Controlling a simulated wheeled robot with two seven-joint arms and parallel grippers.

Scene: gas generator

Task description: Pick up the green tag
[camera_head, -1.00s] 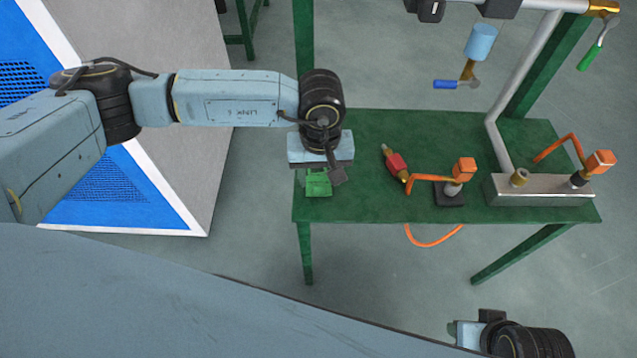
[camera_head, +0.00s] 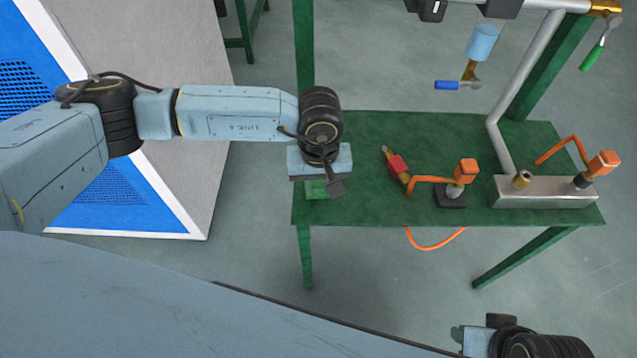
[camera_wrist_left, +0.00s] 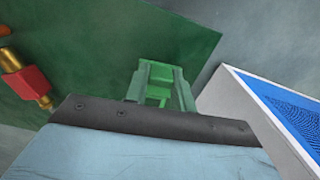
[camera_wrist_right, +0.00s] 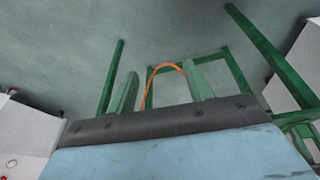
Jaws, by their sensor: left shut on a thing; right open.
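My left gripper (camera_head: 317,189) points down over the left end of the green table. It is shut on the green tag (camera_wrist_left: 158,92), which shows between the two green fingers in the left wrist view. The tag and the fingers are much the same green, so the tag's outline is hard to make out. In the head view my wrist covers most of it, and I cannot tell whether it touches the table. My right gripper (camera_wrist_right: 163,92) is open and empty, with its fingers apart over the floor. In the head view it is at the bottom right edge.
The green table (camera_head: 370,205) carries a red-and-brass fitting (camera_head: 397,168), an orange-hosed valve on a black base (camera_head: 451,195) and a metal block (camera_head: 545,191) at the right. A grey pipe (camera_head: 520,80) rises behind. The table's front middle is clear.

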